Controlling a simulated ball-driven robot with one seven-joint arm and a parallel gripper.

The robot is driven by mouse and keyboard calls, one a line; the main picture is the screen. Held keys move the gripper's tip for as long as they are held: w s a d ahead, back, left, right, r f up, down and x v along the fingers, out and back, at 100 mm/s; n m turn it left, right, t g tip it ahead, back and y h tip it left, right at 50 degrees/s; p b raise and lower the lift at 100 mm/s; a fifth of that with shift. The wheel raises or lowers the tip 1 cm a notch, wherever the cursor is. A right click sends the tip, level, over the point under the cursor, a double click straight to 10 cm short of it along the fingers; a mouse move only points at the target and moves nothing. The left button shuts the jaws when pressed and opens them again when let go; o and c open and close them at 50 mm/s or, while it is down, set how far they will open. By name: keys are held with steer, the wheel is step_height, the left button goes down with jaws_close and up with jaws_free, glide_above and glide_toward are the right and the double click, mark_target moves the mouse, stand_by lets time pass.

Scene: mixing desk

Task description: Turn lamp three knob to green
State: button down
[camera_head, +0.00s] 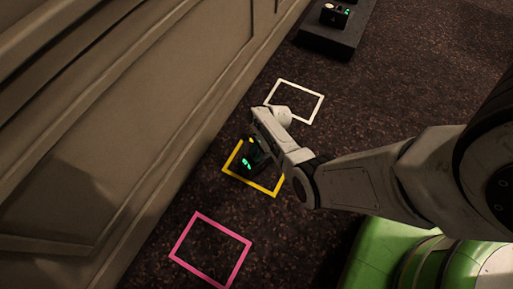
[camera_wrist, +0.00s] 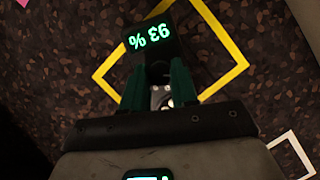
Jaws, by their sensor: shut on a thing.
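A small black box (camera_wrist: 152,58) with a lit green readout, 93 %, stands inside the yellow square outline (camera_head: 271,190) on the floor. The box also shows in the head view (camera_head: 246,163), partly hidden under my arm. My gripper (camera_wrist: 157,85) has its two dark green fingers on either side of the box and is shut on it. A pale round part (camera_wrist: 161,98) shows between the fingers; whether it is a knob is not clear. A second black box (camera_head: 343,16), with a pale round top and green readout, stands on a dark platform. No lamp is clearly visible.
A white square outline (camera_head: 315,111) and a pink square outline (camera_head: 232,269) lie empty on the brown speckled floor. A panelled wall (camera_head: 120,130) runs along the left. The dark platform (camera_head: 318,44) is at the top. Floor to its lower right is clear.

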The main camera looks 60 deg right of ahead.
steer(key=m+p, duration=0.1)
steer(key=m+t+h+p, duration=0.1)
steer(key=m+p, duration=0.1)
steer(key=shift+s+a+r+m, duration=0.1)
steer(key=shift+r+m, duration=0.1)
steer(key=shift+m, duration=0.1)
steer(key=m+h+p, duration=0.1)
steer(key=m+p, duration=0.2)
steer(key=shift+a+m+t, duration=0.1)
steer(key=shift+m+t, duration=0.2)
steer(key=m+h+p, duration=0.1)
steer(key=m, duration=0.2)
steer(key=shift+a+f+m+h+p, duration=0.1)
steer(key=shift+m+h+p, duration=0.2)
steer(key=shift+p, duration=0.05)
steer(key=shift+f+m+h+p, duration=0.1)
steer(key=shift+m+h+p, duration=0.4)
steer(key=shift+m, duration=0.9)
steer(key=shift+t, duration=0.3)
steer(key=c, duration=0.9)
jaws_free()
